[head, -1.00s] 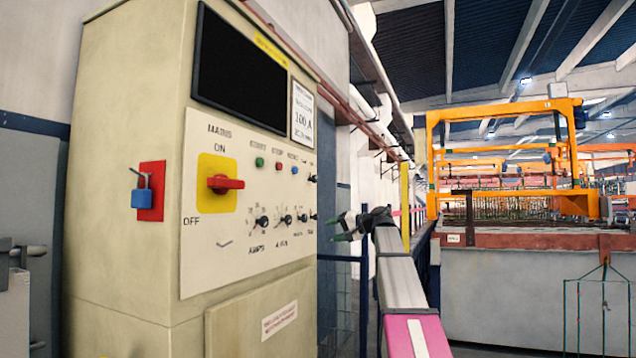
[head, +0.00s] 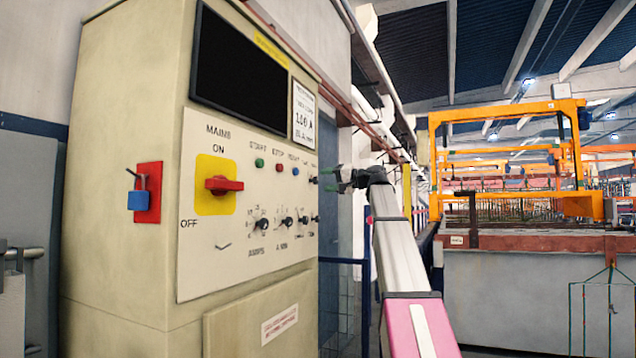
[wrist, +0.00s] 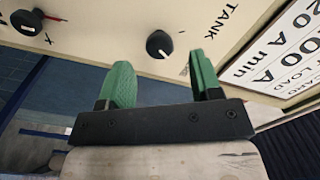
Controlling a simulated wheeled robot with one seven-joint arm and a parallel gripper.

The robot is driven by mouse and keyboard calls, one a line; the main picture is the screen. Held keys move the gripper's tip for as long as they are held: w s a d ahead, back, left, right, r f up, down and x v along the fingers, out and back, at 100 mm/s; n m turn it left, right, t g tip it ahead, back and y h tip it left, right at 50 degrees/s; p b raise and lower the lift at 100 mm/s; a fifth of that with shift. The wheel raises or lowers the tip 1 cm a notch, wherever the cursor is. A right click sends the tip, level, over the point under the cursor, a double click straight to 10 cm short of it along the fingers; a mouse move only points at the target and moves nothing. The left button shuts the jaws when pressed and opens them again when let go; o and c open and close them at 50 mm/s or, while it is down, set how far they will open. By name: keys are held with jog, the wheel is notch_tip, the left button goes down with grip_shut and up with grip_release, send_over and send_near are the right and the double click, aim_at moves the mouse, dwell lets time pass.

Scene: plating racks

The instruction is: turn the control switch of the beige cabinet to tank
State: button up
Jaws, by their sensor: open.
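The beige cabinet (head: 130,250) fills the left of the head view, with its pale control panel facing right. In the wrist view a round black knob (wrist: 159,44) with a white pointer mark sits beside the printed word TANK (wrist: 224,17). In the head view a small dark knob (head: 313,180) shows at the panel's right edge, close to my gripper (head: 331,179). My gripper, also in the wrist view (wrist: 160,82), is open and empty, its green fingers apart. The knob lies beyond the fingertips, roughly between them, and looks untouched. One finger partly hides a label near it.
The panel also carries a red mains handle (head: 224,184), a green button (head: 259,162) and several lower knobs. A red plate with a blue padlock (head: 140,200) is on the cabinet's side. Orange gantry frames (head: 505,115) stand over tanks at right. A dark blue rail (head: 343,261) stands below my arm.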

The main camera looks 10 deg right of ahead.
aim_at(317, 181)
jog(key=shift+x, duration=2.1)
jog(key=c, duration=0.9)
jog(key=shift+n, duration=0.4)
jog(key=n, duration=1.1)
